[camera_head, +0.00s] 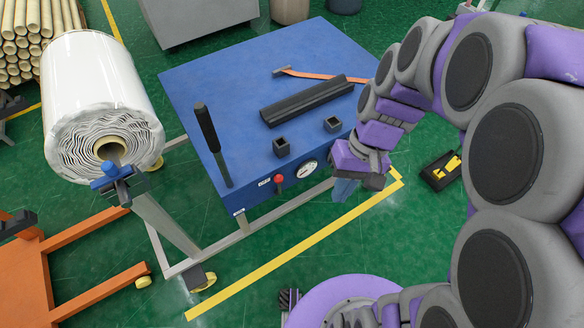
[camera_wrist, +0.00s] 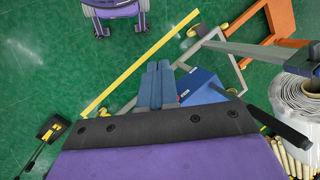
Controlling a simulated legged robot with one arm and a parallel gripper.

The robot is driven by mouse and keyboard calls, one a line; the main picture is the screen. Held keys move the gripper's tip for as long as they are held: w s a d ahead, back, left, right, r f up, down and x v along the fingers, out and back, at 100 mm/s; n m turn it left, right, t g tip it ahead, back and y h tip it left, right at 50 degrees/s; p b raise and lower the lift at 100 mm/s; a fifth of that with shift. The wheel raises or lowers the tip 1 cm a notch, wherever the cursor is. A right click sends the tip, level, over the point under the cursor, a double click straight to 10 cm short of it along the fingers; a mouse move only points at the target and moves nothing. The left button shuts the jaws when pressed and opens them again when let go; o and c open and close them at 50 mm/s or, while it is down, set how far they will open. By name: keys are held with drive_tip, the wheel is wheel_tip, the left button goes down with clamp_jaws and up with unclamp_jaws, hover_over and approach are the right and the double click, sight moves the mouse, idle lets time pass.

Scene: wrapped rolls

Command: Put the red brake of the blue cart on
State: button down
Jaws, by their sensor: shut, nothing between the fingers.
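The blue cart (camera_head: 235,80) stands in the middle of the head view, with a broad blue top and a metal frame below. A small red knob (camera_head: 279,179) sits on its front face, left of a round gauge. It is the only red part I make out on the cart, and I cannot tell its setting. My gripper (camera_head: 344,192) hangs off the cart's front right corner, to the right of the knob and apart from it. Its bluish fingers are together and empty. In the wrist view my gripper (camera_wrist: 158,68) points toward the floor, with part of the blue cart (camera_wrist: 203,88) just right of it.
A black lever (camera_head: 210,140) rises from the cart's left side. A black bar (camera_head: 308,98) and two small black blocks are on its top.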

drive_tip(key=w+a+f+y+p, duration=0.1)
drive_tip(key=w+a+f+y, duration=0.1)
drive_tip(key=w+f, duration=0.5)
drive_tip(key=w+a+f+y+p, duration=0.1)
drive_tip(key=w+f+y, duration=0.15)
drive_tip(key=w, duration=0.85)
drive_tip(key=w+d+f+t+y+p, duration=0.15)
drive_tip(key=w+f, duration=0.35)
drive_tip(key=f, duration=0.7)
drive_tip(key=w+d+f+y+p, duration=0.1)
drive_tip(key=w+d+f+y, duration=0.3)
drive_tip(key=f, duration=0.8)
drive_tip(key=a+f+h+b, duration=0.2)
drive_tip(key=a+f, duration=0.4)
drive_tip(key=a, duration=0.7)
drive_tip(key=shift+s+a+f, duration=0.15)
drive_tip(key=shift+a, duration=0.2)
drive_tip(key=shift+h, duration=0.3)
